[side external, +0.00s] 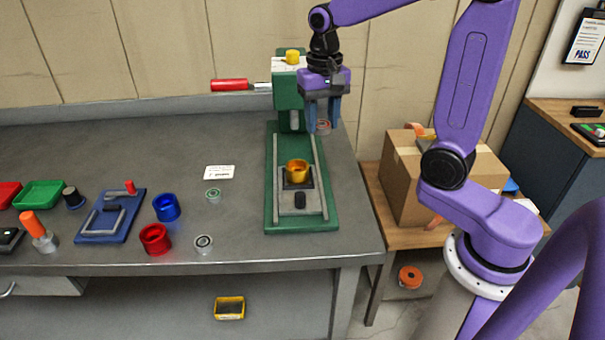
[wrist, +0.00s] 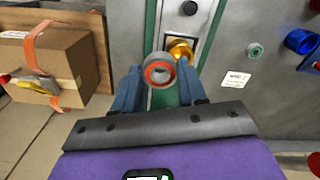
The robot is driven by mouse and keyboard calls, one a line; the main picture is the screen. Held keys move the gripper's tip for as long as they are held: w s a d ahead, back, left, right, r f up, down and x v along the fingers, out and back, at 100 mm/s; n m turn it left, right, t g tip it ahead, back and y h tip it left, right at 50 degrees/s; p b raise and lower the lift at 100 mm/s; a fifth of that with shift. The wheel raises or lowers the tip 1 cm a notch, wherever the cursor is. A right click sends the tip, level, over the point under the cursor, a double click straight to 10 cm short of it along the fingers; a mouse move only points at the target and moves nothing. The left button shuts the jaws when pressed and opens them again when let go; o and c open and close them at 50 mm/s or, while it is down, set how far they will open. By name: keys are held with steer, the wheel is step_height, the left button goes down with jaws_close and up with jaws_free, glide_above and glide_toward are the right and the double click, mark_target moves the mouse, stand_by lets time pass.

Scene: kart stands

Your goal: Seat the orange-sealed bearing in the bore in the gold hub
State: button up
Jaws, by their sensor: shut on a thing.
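The orange-sealed bearing (wrist: 159,72) is a steel ring with an orange seal, held between the blue fingers of my gripper (wrist: 158,84). In the side view my gripper (side external: 322,122) points down, shut on the bearing (side external: 323,127), above and behind the gold hub. The gold hub (side external: 297,170) sits on a dark block on the sliding plate of the green press, its bore facing up. In the wrist view the gold hub (wrist: 180,50) shows just beyond the bearing, partly hidden by it. The bearing is apart from the hub.
The green press (side external: 285,130) has a column and a red handle (side external: 230,85) behind the hub. Left of it stand a green-sealed bearing (side external: 213,195), a black-sealed bearing (side external: 203,243), a blue hub (side external: 166,207) and a red hub (side external: 155,239). A cardboard box (side external: 410,185) stands at right.

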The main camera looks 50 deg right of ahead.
steer(key=s+m, duration=0.3)
steer(key=s, duration=0.4)
steer(key=w+f, duration=0.1)
steer(key=w, duration=0.1)
steer(key=w+f, duration=0.1)
steer(key=w, duration=0.2)
steer(key=w+f, duration=0.1)
steer(key=w, duration=0.2)
steer(key=shift+a+f, duration=0.15)
steer(key=shift+a, duration=0.05)
glide_above(298, 168)
step_height(298, 168, down, 6)
steer(key=shift+s+r, duration=0.15)
steer(key=shift+r, duration=0.05)
steer(key=shift+f, duration=0.3)
steer(key=shift+w+f, duration=0.2)
steer(key=shift+f, duration=1.35)
steer(key=shift+f, duration=0.15)
